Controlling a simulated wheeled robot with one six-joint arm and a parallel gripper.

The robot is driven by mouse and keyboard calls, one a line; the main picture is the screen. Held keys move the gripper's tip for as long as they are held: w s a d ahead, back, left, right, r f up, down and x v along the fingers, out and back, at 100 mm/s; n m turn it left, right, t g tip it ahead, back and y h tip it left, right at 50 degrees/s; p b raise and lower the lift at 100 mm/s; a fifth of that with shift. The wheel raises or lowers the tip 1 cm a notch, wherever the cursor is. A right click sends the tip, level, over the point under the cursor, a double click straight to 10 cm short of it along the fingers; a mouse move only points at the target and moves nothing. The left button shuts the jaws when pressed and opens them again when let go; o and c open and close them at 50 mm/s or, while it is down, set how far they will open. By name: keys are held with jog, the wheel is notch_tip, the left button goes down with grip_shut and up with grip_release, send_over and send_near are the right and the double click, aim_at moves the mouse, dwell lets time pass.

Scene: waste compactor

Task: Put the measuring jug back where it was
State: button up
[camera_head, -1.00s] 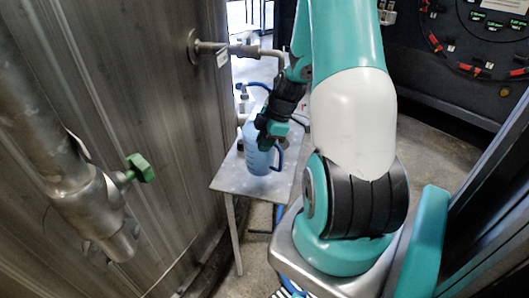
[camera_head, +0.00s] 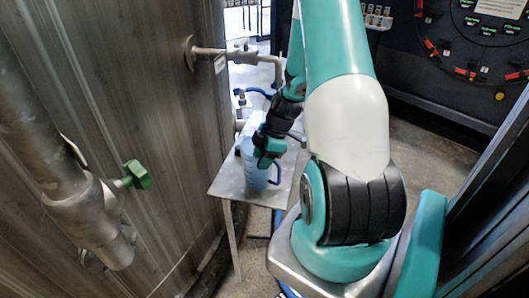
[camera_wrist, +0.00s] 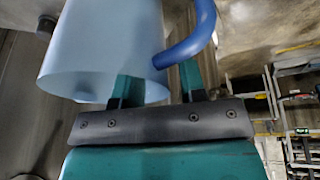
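The measuring jug (camera_head: 255,165) is pale blue and translucent, with a darker blue handle (camera_head: 275,174). In the head view it is upright over the small metal table (camera_head: 228,184); I cannot tell for sure whether its base touches the top. My gripper (camera_head: 268,150) is at the jug's upper part on the handle side. In the wrist view the jug (camera_wrist: 100,45) fills the upper left, its handle (camera_wrist: 190,40) curving to the right. My gripper's fingers (camera_wrist: 158,85) are apart, at the jug and handle, and appear closed on it. The exact contact is partly hidden.
A large metal wall (camera_head: 150,90) stands left of the table, with a pipe and green valve handle (camera_head: 136,174) in front. Another pipe (camera_head: 235,53) reaches out above the table. A dark control panel (camera_head: 470,50) is at the back right. The table's front part is clear.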

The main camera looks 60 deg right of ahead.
jog(key=v, duration=1.2)
jog(key=w+a+r, duration=0.1)
jog(key=a+r, duration=0.2)
jog(key=a, duration=0.5)
jog(key=w+a+r+m+g+y, duration=0.1)
jog(key=a+r, duration=0.1)
jog(key=a, duration=0.5)
jog(key=w+a+r, duration=0.2)
jog(key=a+r, duration=0.1)
jog(key=a, duration=0.5)
jog(key=s+a+r+m+g, duration=0.2)
jog(key=s+a+r, duration=0.2)
jog(key=s+a, duration=0.8)
jog(key=a, duration=0.3)
jog(key=shift+s, duration=0.3)
jog(key=shift+r, duration=0.15)
jog(key=shift+r+p, duration=0.9)
jog(key=shift+r, duration=0.1)
